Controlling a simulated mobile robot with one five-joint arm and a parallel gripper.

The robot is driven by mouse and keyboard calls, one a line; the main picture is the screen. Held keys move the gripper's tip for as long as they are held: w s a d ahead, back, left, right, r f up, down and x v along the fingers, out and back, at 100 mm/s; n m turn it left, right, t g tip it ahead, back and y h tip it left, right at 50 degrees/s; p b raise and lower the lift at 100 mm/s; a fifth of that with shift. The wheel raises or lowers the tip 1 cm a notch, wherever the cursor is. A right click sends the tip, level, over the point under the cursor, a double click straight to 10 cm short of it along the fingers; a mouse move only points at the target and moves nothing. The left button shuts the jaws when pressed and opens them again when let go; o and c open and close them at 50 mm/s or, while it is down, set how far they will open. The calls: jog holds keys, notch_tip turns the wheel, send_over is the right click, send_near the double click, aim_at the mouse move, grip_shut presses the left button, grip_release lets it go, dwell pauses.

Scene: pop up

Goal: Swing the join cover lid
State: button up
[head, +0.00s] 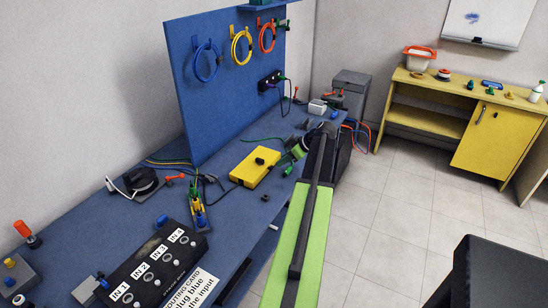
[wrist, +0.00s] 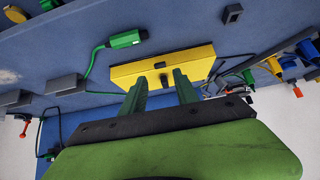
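The join cover appears to be the yellow box (head: 250,172) on the blue bench, with a small black knob on its top. Its lid looks closed. In the wrist view the yellow box (wrist: 195,60) lies just beyond my fingertips, with small dark parts on its face. My gripper (wrist: 158,80) has two green fingers, spread apart with nothing between them. In the head view my gripper (head: 297,152) is just right of the box, partly hidden by my own arm. I cannot tell whether a fingertip touches the box.
A green plug (wrist: 125,39) on a cable lies beside the box. A black panel with IN labels (head: 155,270) stands at the bench's near end. A blue pegboard (head: 228,100) with coiled cables rises behind. Open tiled floor (head: 375,215) lies to the right.

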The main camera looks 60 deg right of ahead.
aim_at(272, 167)
jog(key=b+x, duration=0.6)
jog(key=x, duration=0.2)
jog(key=shift+f+b, duration=0.35)
jog(key=shift+s+r+p, duration=0.1)
jog(key=shift+r+p, duration=0.25)
jog(key=shift+r, duration=0.1)
jog(key=shift+c, duration=1)
jog(key=shift+f, duration=0.1)
grip_shut()
jog(key=r+p, duration=0.1)
jog(key=w+r+p, duration=0.1)
jog(key=r+p, duration=0.2)
jog(key=shift+w, duration=0.35)
jog(key=w+r+p, duration=0.2)
jog(key=r+p, duration=0.1)
jog(key=shift+w+r, duration=0.1)
jog(key=shift+w, duration=0.25)
